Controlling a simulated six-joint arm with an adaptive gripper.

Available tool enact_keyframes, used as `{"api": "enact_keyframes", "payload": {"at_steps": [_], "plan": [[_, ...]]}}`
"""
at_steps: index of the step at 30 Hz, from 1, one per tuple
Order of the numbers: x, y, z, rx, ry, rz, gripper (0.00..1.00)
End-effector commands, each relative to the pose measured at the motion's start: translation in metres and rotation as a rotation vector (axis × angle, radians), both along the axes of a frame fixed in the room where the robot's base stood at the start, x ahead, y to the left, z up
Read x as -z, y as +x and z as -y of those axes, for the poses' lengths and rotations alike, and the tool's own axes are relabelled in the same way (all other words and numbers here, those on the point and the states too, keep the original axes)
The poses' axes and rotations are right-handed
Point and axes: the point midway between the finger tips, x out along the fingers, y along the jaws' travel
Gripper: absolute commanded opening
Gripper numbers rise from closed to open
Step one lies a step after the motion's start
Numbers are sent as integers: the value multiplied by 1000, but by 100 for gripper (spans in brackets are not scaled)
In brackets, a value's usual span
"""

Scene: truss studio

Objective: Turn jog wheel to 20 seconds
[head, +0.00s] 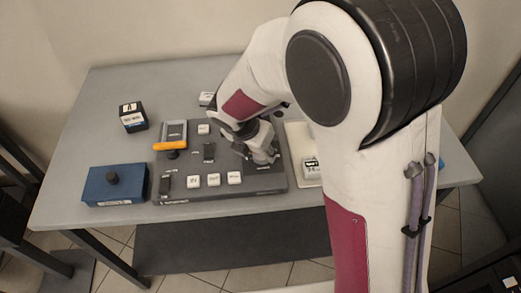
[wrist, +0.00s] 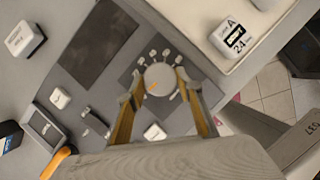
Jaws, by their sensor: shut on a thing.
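The jog wheel (wrist: 159,83) shows in the wrist view as a round pale knob with an orange pointer mark. A ring of small pale labels, too small to read, curves around its far side. My gripper (wrist: 160,92) has one finger on each side of the wheel and is shut on it. The orange mark points toward the lower left of the wheel's face. In the head view my gripper (head: 262,155) is over the right part of the dark control panel (head: 225,192). The wheel itself is hidden there behind my gripper.
The panel bears white buttons (head: 213,180), dark sliders and an orange-handled lever (head: 170,146). A blue box (head: 116,185) with a black knob stands left, and a black block (head: 133,117) behind it. A pale tray (head: 299,140) lies right of the panel. The table's front left is bare.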

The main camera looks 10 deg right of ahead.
Motion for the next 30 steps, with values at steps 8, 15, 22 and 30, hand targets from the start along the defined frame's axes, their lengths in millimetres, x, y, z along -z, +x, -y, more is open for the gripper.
{"api": "enact_keyframes", "payload": {"at_steps": [8,15,22,30], "plan": [[0,1,-2,145,0,0,14],[1,2,-3,343,-1,-2,14],[1,4,-4,534,-1,-1,14],[1,5,-4,689,0,-1,14]]}}
